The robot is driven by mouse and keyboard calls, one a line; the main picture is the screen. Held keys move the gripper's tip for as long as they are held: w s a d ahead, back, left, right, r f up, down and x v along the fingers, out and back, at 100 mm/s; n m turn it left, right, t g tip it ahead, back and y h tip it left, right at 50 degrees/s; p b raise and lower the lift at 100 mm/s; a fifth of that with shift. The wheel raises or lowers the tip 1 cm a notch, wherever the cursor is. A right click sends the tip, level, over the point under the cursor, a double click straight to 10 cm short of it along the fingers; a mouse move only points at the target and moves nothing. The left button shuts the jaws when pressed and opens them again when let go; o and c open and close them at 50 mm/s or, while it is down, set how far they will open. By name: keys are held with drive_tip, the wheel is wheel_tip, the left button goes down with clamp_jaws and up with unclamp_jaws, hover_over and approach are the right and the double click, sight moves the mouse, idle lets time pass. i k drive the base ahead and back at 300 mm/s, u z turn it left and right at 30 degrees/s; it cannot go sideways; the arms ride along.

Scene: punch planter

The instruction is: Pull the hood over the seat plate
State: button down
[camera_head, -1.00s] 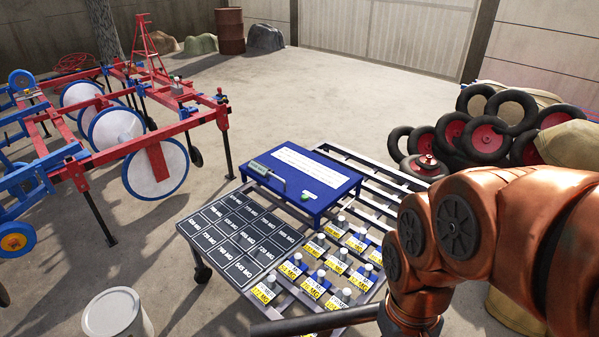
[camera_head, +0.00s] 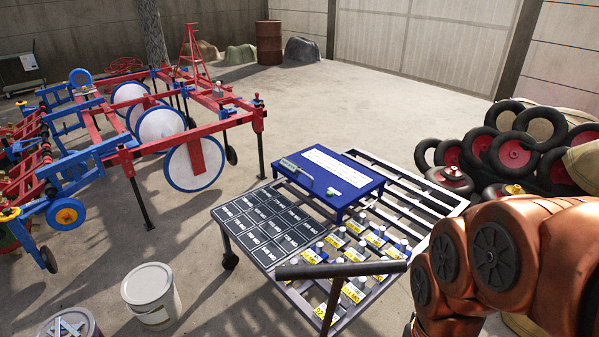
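I cannot make out a hood or a seat plate for certain. The red and blue planter (camera_head: 125,158) stands at the left, with large white discs (camera_head: 195,162) and a thin red tripod-like frame (camera_head: 192,55) rising at its back. Small grey parts (camera_head: 219,88) sit on its far beam, too small to identify. My copper-coloured arm fills the lower right, bent, well apart from the planter. My gripper is outside the view, so its fingers and anything in them are hidden.
A cart (camera_head: 449,206) stands in the middle with a blue box (camera_head: 352,190), black labelled plates (camera_head: 262,228) and a dark T-shaped bar (camera_head: 340,270) at its near end. Buckets (camera_head: 152,297) stand lower left. Tyres (camera_head: 513,154) are piled at right. The floor behind the cart (camera_head: 400,105) is clear.

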sight(322, 170)
drive_tip(key=u, duration=1.6)
drive_tip(key=i, duration=2.1)
drive_tip(key=z, duration=1.7)
drive_tip(key=i, duration=1.7)
